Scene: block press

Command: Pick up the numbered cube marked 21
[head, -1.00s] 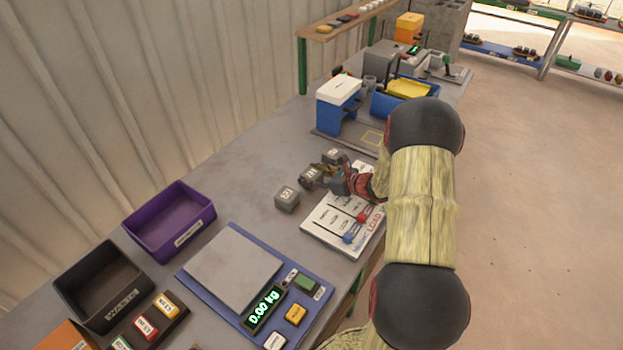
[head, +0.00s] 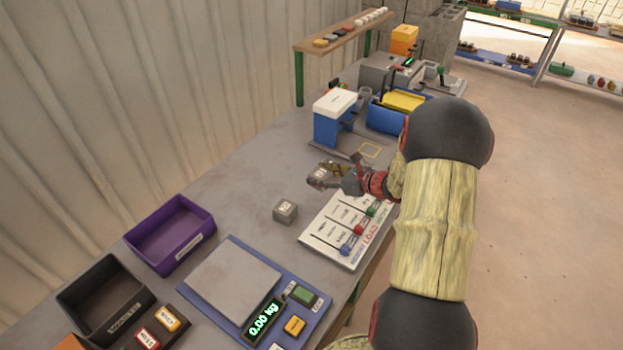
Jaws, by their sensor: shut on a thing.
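A grey numbered cube (head: 285,211) sits alone on the table, left of the white board. Its marking is too small to read surely. My gripper (head: 322,174) is beyond it to the right, shut on another grey numbered cube (head: 317,177). The fingers partly cover this held cube, and its number cannot be read. It appears a little above the table. A third cube, seen earlier, is not clearly visible now behind the gripper.
The white board (head: 340,236) with coloured sliders lies below my gripper. The blue press (head: 331,128) stands behind it. A scale (head: 236,277) reading 0.00 kg, a purple tray (head: 146,244) and a black waste tray (head: 78,300) are at the lower left.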

